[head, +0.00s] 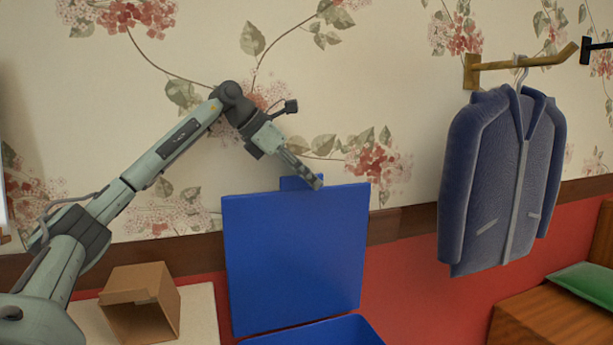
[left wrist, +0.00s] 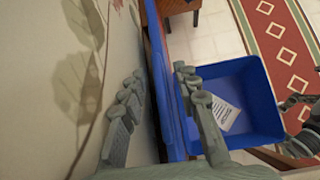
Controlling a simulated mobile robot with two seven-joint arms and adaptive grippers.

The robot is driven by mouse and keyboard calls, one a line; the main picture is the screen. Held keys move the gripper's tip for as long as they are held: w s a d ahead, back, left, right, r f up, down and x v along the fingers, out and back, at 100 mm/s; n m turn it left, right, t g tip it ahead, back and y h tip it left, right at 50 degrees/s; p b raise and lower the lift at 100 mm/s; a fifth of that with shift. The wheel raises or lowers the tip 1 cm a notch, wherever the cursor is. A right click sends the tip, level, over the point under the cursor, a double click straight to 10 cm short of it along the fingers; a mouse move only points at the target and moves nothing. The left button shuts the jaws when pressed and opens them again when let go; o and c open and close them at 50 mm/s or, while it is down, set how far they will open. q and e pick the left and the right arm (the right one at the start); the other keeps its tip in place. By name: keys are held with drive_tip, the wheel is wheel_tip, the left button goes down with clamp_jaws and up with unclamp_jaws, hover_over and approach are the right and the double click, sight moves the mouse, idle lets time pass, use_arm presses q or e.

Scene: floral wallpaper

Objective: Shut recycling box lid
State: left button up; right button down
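The blue recycling box (head: 322,333) stands low by the wall, with its blue lid (head: 292,260) raised upright. A small tab (head: 290,183) sticks up from the lid's top edge. My left gripper (head: 314,182) is at this top edge, beside the tab. In the left wrist view, its two fingers (left wrist: 160,75) are apart, with the lid's edge (left wrist: 163,75) between them; I cannot tell whether they touch it. The open box (left wrist: 262,115) shows there too, with a white paper (left wrist: 225,113) inside. Grey parts at that view's right edge may be my right arm; its gripper is unclear.
The floral wall (head: 380,90) is close behind the lid. A cardboard box (head: 140,303) stands at lower left. A blue jacket (head: 503,180) hangs from a wall hook (head: 520,64) at right. A wooden piece of furniture (head: 560,308) is at lower right.

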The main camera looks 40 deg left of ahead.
use_arm(q)
drive_tip(key=shift+c, duration=0.6)
clamp_jaws()
